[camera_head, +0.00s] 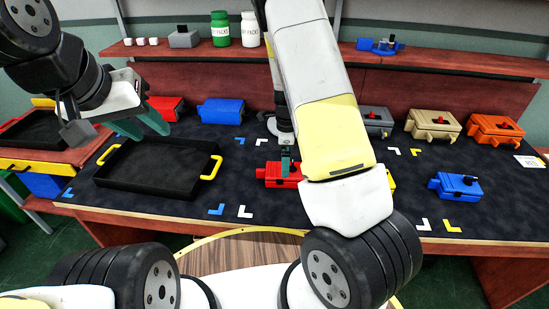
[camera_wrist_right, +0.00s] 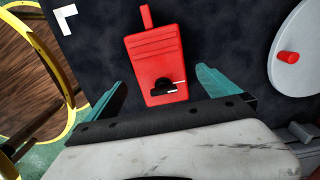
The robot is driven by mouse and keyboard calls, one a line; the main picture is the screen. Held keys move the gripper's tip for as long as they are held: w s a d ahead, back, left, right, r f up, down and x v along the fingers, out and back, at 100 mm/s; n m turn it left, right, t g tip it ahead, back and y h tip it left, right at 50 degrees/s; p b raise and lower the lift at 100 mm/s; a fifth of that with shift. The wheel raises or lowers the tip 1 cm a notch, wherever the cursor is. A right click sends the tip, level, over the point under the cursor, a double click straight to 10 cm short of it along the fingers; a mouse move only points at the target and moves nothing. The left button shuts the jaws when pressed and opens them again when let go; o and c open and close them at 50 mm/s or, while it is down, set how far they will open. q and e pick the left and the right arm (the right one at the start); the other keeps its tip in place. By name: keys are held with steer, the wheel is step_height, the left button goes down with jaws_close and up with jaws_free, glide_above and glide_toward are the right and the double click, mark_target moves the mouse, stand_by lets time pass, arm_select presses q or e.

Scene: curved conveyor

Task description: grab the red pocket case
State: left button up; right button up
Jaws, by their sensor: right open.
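A red pocket case (camera_head: 275,172) lies on the dark mat in the middle of the table, partly hidden by my right arm in the head view. In the right wrist view the red case (camera_wrist_right: 153,50) shows its ridged top, black knob and red tab. My right gripper (camera_wrist_right: 158,77) is open, with one teal finger on each side of the case's near end and dark gaps between. Contact with the case does not show. In the head view the right gripper (camera_head: 286,162) is edge-on at the case. My left gripper (camera_head: 153,134) is open and empty above the black tray.
The black tray (camera_head: 112,187) with yellow handles stands at left. Another red case (camera_head: 166,108) and a blue case (camera_head: 221,111) stand at the back. Grey (camera_head: 378,121), tan (camera_head: 433,124) and orange (camera_head: 494,129) cases stand right; a blue case (camera_head: 455,186) lies front right.

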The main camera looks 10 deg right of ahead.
mark_target(280, 174)
step_height(280, 174, down, 6)
steer(key=shift+a+r, duration=0.1)
steer(key=c, duration=1.3)
steer(key=shift+c, duration=0.7)
steer(key=shift+r, duration=0.1)
